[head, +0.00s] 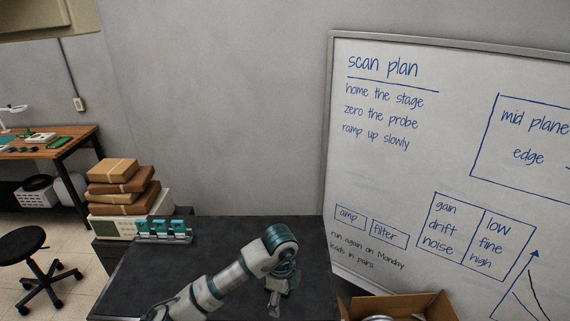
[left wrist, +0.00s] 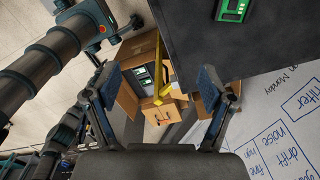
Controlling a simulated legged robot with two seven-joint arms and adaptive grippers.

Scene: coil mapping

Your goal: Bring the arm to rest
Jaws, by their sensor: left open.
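My left arm (head: 215,287) reaches in over the dark tabletop (head: 215,228) from the bottom of the head view and bends downward at a teal joint. My left gripper (head: 277,300) points down near the table's right part, partly cut off by the bottom edge. In the left wrist view its two fingers (left wrist: 158,80) stand wide apart with nothing between the pads. My right gripper does not show in the head view.
An open cardboard box (head: 398,306) stands at the table's right, by the whiteboard (head: 450,130). A rack of teal-topped modules (head: 163,231) and stacked brown parcels (head: 122,185) stand at the back left. A green-faced device (left wrist: 232,10) lies on a dark surface in the wrist view.

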